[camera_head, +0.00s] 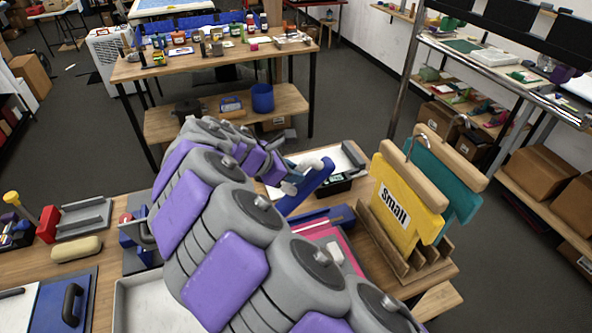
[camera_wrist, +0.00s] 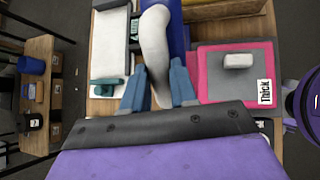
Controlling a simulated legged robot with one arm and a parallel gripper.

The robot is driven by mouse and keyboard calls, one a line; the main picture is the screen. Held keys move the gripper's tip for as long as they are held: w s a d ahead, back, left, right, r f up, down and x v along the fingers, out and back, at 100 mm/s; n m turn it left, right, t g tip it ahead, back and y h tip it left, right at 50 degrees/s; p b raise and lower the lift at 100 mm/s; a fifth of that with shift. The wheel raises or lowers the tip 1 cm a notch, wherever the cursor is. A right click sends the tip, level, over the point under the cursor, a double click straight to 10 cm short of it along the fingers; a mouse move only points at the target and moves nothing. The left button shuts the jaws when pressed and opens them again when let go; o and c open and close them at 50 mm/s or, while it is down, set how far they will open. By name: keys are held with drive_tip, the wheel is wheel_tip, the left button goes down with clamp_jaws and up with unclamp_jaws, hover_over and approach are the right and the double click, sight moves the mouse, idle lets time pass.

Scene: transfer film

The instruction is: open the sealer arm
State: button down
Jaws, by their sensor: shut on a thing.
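The sealer's blue arm (camera_head: 308,188) shows in the head view just beyond my arm, tilted upward. Its pale handle (camera_wrist: 156,32) runs down the middle of the wrist view, with the blue of the sealer arm (camera_wrist: 178,40) beside it. My gripper (camera_wrist: 158,78) has its blue-grey fingers on either side of the handle and is shut on it. In the head view my purple and grey arm hides most of the gripper and part of the sealer.
A pink-framed pad (camera_wrist: 210,60) with a grey block (camera_wrist: 238,61) and a "Thick" label lies right of the handle. A wooden rack (camera_head: 372,232) holds a yellow "Small" board (camera_head: 402,205) and a teal board (camera_head: 455,190). A white tray (camera_wrist: 109,40) lies left of the handle.

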drive_tip(key=c, duration=1.3)
unclamp_jaws()
drive_tip(key=o, duration=0.4)
drive_tip(key=shift+a, duration=0.25)
drive_tip(key=shift+s+a+r, duration=0.1)
drive_tip(key=shift+r, duration=0.2)
drive_tip(key=p+v, duration=0.2)
drive_tip(key=v, duration=1.4)
drive_tip(key=shift+a, duration=0.35)
drive_tip(key=shift+r, duration=0.1)
